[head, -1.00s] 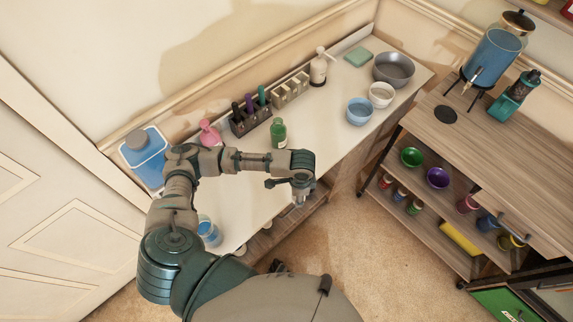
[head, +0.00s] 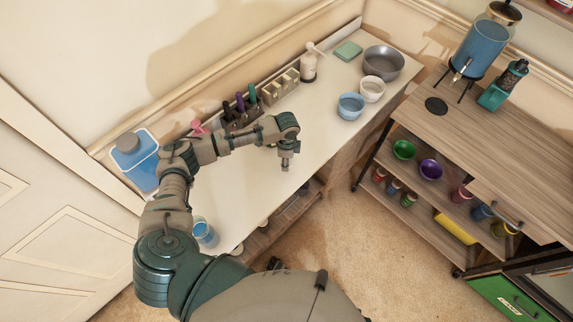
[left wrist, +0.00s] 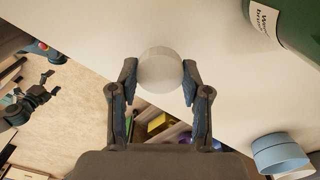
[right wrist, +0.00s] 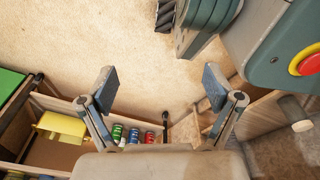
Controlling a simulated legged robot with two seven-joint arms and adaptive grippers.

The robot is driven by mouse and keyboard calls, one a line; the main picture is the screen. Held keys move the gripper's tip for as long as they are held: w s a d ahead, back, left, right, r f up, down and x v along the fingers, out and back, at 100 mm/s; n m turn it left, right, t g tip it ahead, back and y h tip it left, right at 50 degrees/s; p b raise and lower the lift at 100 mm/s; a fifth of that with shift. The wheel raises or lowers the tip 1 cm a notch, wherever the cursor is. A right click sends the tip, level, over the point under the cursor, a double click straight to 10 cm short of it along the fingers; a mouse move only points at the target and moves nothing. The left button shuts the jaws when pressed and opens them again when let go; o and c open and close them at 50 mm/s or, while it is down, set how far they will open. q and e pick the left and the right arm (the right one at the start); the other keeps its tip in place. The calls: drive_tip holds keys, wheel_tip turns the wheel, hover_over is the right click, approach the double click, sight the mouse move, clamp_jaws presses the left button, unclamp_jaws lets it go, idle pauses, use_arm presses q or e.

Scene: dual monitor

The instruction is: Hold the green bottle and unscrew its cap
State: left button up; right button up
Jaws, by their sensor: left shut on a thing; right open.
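My left gripper (head: 286,165) is over the white tabletop. In the left wrist view, its fingers (left wrist: 160,82) are shut on a round white cap-like piece (left wrist: 160,68). The green bottle (left wrist: 302,25) stands apart from it in that view's upper right corner, with a white label and its top out of frame. In the head view, my left arm hides nearly all of the bottle. My right gripper (right wrist: 160,88) is open and empty in the right wrist view, with the floor and a low shelf beyond it; it does not show in the head view.
A marker rack (head: 240,115), pump bottle (head: 308,66) and blue container (head: 136,158) line the table's back and left end. Bowls, including a blue one (head: 350,106), stand to the right. A clear cup (head: 205,233) is near the front edge. A wooden shelf unit (head: 480,135) stands across a floor gap.

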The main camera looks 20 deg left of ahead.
use_arm(q)
drive_tip(key=f, duration=0.3)
drive_tip(key=shift+d, duration=0.45)
use_arm(e)
drive_tip(key=shift+w+d+r, duration=0.25)
drive_tip(key=shift+w+r, duration=0.05)
drive_tip(key=shift+w, duration=0.3)
use_arm(q)
drive_tip(key=o, duration=1.3)
drive_tip(key=shift+s+f, duration=0.1)
drive_tip(key=shift+f, duration=0.05)
drive_tip(key=shift+c, duration=0.2)
drive_tip(key=shift+a, duration=0.3)
use_arm(e)
drive_tip(key=shift+s+a, duration=0.15)
use_arm(q)
drive_tip(key=shift+d+r, duration=0.15)
drive_tip(key=shift+r, duration=0.25)
wheel_tip(320, 180, up, 11)
drive_tip(key=shift+r+p, duration=0.2)
drive_tip(key=shift+p, duration=0.4)
use_arm(e)
drive_tip(key=s, duration=0.1)
drive_tip(key=s+f, duration=0.2)
drive_tip(key=shift+s+d+f, duration=0.1)
drive_tip(key=shift+s+d, duration=0.15)
drive_tip(key=shift+d, duration=0.05)
use_arm(q)
drive_tip(key=shift+f, duration=0.1)
